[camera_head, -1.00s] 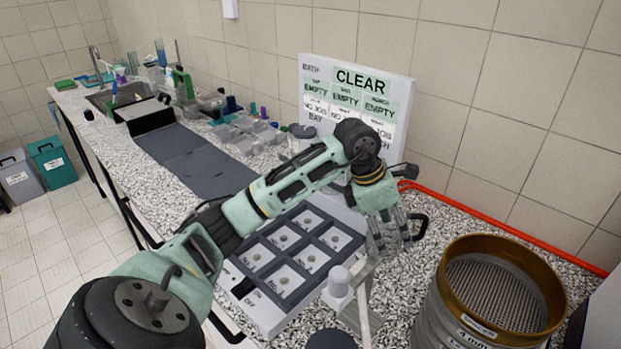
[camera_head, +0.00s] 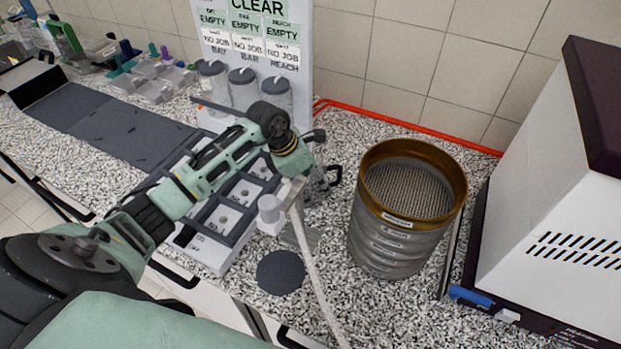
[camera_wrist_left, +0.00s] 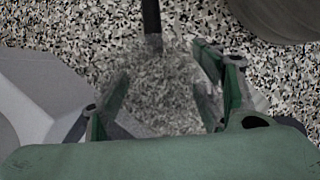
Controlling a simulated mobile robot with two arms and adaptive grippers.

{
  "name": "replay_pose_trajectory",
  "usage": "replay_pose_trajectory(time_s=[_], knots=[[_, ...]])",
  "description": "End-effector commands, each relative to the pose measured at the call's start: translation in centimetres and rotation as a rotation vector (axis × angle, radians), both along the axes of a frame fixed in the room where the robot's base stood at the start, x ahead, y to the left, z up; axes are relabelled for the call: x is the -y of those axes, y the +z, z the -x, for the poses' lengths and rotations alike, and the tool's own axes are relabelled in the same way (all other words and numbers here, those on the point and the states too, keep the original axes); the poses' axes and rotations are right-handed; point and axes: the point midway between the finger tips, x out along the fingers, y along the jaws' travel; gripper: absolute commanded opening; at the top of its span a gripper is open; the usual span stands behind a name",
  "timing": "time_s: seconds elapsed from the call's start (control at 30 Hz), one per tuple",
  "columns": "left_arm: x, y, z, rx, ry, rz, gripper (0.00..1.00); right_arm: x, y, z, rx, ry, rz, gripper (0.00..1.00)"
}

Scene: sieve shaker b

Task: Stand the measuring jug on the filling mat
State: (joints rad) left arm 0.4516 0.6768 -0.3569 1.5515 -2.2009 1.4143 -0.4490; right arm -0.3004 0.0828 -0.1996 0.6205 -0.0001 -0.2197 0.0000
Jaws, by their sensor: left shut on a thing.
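The measuring jug (camera_head: 316,184) is clear, with a black handle (camera_head: 333,177), and shows just right of the dark compartment tray. My left gripper (camera_head: 304,182) points down at it and is shut on it, partly hidden by a white bracket. In the left wrist view the clear jug (camera_wrist_left: 158,95) is between the two fingers (camera_wrist_left: 163,88), with its black handle (camera_wrist_left: 152,25) pointing away. I cannot tell whether its base touches the bench. A dark round mat (camera_head: 280,272), likely the filling mat, lies bare on the speckled bench in front. My right gripper is not in view.
A tall brass-rimmed sieve stack (camera_head: 408,215) stands right of the jug. A large white machine (camera_head: 560,190) is at the far right. The compartment tray (camera_head: 205,225) is left. A white capped post (camera_head: 269,213) and pale strip (camera_head: 318,285) stand close to the mat.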

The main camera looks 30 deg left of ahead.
Motion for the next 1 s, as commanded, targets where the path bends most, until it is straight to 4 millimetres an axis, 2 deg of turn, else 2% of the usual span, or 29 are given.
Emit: replay_pose_trajectory(time_s=[0.17,0.2,0.4,0.8,0.83,1.0], knots=[[0.0,-0.4,0.0,0.000,-0.001,-0.001,0.34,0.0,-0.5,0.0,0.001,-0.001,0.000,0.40],[0.0,-0.3,0.0,-0.001,0.000,-0.001,0.62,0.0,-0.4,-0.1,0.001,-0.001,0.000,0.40],[0.0,-0.3,0.0,-0.001,0.000,0.000,0.79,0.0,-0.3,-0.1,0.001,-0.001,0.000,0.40],[0.0,0.3,0.0,-0.001,0.001,0.001,0.79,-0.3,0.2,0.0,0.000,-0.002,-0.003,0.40],[-0.1,0.3,0.1,0.001,0.000,-0.001,0.79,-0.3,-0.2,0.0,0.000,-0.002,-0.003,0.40],[-1.0,2.8,0.8,0.006,0.001,-0.005,0.79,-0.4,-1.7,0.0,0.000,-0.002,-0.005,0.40]])
